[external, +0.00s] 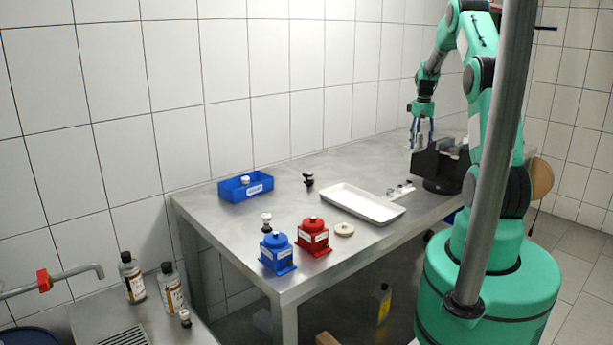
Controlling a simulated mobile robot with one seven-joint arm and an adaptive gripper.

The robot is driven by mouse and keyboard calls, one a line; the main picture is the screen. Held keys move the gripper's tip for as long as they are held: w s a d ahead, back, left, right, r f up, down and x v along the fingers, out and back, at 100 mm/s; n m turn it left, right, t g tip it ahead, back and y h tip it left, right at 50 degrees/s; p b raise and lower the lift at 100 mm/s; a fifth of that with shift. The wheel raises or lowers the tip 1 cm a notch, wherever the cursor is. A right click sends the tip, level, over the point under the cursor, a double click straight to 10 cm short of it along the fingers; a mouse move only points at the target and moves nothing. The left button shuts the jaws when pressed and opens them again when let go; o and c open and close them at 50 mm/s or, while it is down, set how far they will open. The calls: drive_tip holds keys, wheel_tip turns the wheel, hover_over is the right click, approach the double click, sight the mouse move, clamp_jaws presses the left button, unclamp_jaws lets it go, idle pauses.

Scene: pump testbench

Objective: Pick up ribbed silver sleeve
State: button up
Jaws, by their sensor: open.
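I cannot clearly make out a ribbed silver sleeve at this size. Small pale, silvery parts (401,189) lie on the steel table (280,210) at the right edge of the white tray; one of them may be the sleeve. My gripper (422,145) points down above the back right of the table, beside and partly in front of a black fixture (440,166). Its fingers are apart, and I see nothing between them. Something silvery shows at the top of the fixture, but its shape is unclear.
A white tray (362,205) lies mid-table. A blue bin (245,188) and a small black part (308,180) stand farther left. A blue pump unit (277,257), a red one (313,238) and a beige disc (344,230) are near the front. A grey pole (500,150) blocks part of the view.

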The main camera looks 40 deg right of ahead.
drive_tip(key=shift+f, duration=0.2)
idle(0.4)
clamp_jaws()
drive_tip(key=shift+r, duration=0.1)
drive_tip(key=shift+r+p, duration=1)
drive_tip(key=shift+r, duration=3.95)
